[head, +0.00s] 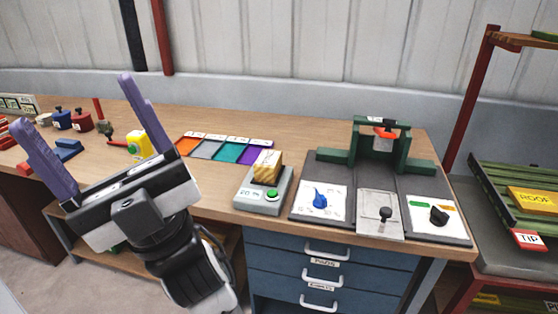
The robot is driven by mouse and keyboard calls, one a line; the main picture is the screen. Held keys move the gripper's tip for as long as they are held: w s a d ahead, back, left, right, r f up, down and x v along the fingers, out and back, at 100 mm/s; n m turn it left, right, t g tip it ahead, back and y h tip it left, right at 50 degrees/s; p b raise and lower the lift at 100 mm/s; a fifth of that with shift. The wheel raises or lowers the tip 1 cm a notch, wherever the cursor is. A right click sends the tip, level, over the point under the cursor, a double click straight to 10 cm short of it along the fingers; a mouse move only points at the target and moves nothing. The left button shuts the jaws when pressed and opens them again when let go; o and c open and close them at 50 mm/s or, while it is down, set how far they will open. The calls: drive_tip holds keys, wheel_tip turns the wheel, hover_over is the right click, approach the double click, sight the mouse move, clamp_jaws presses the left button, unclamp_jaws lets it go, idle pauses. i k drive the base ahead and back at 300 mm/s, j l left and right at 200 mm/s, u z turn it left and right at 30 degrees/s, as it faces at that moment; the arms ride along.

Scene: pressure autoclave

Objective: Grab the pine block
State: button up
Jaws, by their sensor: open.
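The pine block (267,167) is a light wooden block with visible grain. It sits on top of a grey scale-like device (257,206) with a green button, near the front edge of the wooden workbench. My gripper (78,112) is at the left of the head view, with its two purple fingers spread wide apart and pointing up and away.
A green press (381,148) and panels with a blue knob (320,200) and black knobs stand right of the block. Coloured squares (230,152) lie behind it. A yellow item (138,146) and other small parts are at left. A red-framed rack (466,100) stands at far right.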

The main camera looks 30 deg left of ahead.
sight(267, 167)
drive_tip(key=i+j, duration=0.25)
drive_tip(key=j, duration=0.15)
drive_tip(key=i+j, duration=0.55)
drive_tip(key=j, duration=0.25)
